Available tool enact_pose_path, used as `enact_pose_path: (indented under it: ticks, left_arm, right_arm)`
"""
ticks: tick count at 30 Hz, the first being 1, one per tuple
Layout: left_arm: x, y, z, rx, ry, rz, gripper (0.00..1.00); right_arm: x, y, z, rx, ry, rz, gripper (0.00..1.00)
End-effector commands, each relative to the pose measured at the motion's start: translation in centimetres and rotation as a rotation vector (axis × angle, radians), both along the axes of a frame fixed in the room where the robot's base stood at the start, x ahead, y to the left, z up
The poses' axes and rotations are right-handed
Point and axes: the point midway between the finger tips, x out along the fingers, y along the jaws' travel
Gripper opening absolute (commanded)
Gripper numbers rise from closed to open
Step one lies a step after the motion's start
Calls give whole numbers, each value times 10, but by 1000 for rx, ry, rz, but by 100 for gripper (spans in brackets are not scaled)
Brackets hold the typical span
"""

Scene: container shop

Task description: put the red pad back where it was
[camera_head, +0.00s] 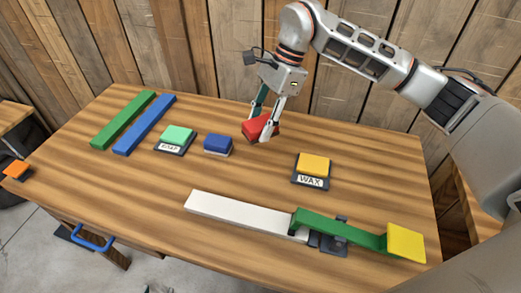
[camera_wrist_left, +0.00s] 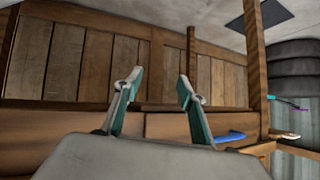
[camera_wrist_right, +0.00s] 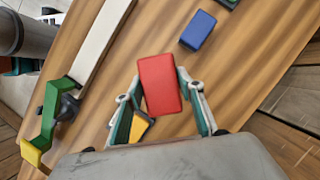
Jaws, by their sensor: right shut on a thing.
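The red pad (camera_head: 257,127) is between the fingers of my right gripper (camera_head: 265,122), which is shut on it near the back of the table. It also fills the space between the fingers in the right wrist view (camera_wrist_right: 159,84). I cannot tell whether the pad touches the tabletop. A blue pad (camera_head: 217,144) on a pale base sits just left of it; it also shows in the right wrist view (camera_wrist_right: 198,30). No empty plate shows clearly under the red pad. My left gripper (camera_wrist_left: 158,95) is open and empty, away from the tabletop.
A green pad (camera_head: 177,135) and a yellow pad (camera_head: 313,164) sit on dark labelled plates; the yellow one's reads WAX. Green (camera_head: 123,120) and blue bars (camera_head: 145,124) lie at left. A white bar (camera_head: 240,212) and green bracket with yellow end (camera_head: 405,242) lie in front.

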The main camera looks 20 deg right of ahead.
Motion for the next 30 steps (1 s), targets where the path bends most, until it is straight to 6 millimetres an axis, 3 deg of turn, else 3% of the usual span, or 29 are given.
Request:
enact_pose_path:
  ticks: [1, 6, 14, 21, 30]
  left_arm:
    - [2, 0, 0, 1, -4, 1, 40]
    - [6, 1, 4, 2, -15, 1, 40]
    - [8, 1, 5, 2, -19, 1, 40]
    - [6, 2, 1, 5, -14, -1, 40]
    - [7, 2, 1, 7, -14, 0, 40]
  right_arm:
    - [-1, 1, -14, 2, 5, 1, 18]
    - [-1, 0, -44, 2, 2, -1, 18]
    - [0, 0, -61, 1, 0, 0, 18]
    - [-1, 1, -94, 1, 3, -1, 18]
    - [0, 0, -97, 0, -1, 0, 18]
